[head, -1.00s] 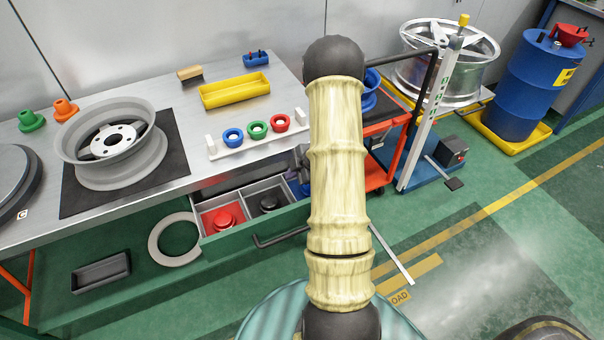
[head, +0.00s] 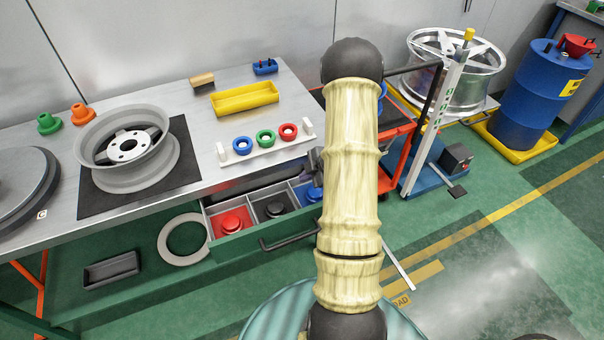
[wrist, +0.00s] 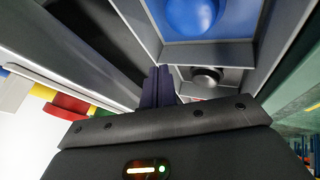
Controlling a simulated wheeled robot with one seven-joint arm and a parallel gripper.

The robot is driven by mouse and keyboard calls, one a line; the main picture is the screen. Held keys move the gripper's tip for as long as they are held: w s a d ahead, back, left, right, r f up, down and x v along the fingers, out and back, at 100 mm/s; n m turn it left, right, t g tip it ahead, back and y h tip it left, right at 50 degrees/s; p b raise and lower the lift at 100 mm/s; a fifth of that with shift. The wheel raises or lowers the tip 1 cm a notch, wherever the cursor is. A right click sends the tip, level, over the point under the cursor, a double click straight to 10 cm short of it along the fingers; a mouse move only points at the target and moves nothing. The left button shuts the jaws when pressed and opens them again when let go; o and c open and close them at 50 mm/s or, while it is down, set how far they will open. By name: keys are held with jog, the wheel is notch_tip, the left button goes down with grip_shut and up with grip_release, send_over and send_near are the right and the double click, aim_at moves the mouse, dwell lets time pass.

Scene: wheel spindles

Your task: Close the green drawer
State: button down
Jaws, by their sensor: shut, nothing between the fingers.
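The green drawer (head: 262,238) under the workbench is pulled open. A dark bar handle (head: 290,236) is on its front. Grey compartments inside hold a red piece (head: 232,222), a black piece (head: 275,208) and a blue piece (head: 313,194), the last partly covered by my arm. In the head view my gripper is mostly hidden behind my arm. In the wrist view my gripper (wrist: 157,85) is shut and empty, with its dark fingers beside the drawer's compartments. The blue piece (wrist: 190,14) and a dark piece (wrist: 206,77) show there. I cannot tell whether the fingers touch the drawer.
The workbench (head: 150,215) carries a wheel rim (head: 128,148), a yellow tray (head: 245,97) and a rack of coloured rings (head: 265,152). A grey ring (head: 183,240) and dark tray (head: 111,269) lie below. An orange cart (head: 398,160) stands right of my arm.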

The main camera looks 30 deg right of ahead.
jog(key=p+v, duration=0.3)
jog(key=v, duration=0.2)
dwell(0.3)
jog(key=w+a+r+m+h, duration=0.2)
jog(key=a+r+m+h, duration=0.4)
jog(key=r, duration=0.6)
jog(key=s+a+r+m+g+y, duration=0.1)
jog(key=s+a+r+m+g, duration=0.1)
jog(key=s+a, duration=0.5)
jog(key=s+a+r+m+g+y, duration=0.1)
jog(key=s+a+r+m, duration=0.3)
jog(key=s+a+m, duration=0.3)
jog(key=s+a, duration=0.1)
jog(key=a, duration=0.2)
jog(key=shift+g, duration=0.4)
jog(key=shift+s+d, duration=0.1)
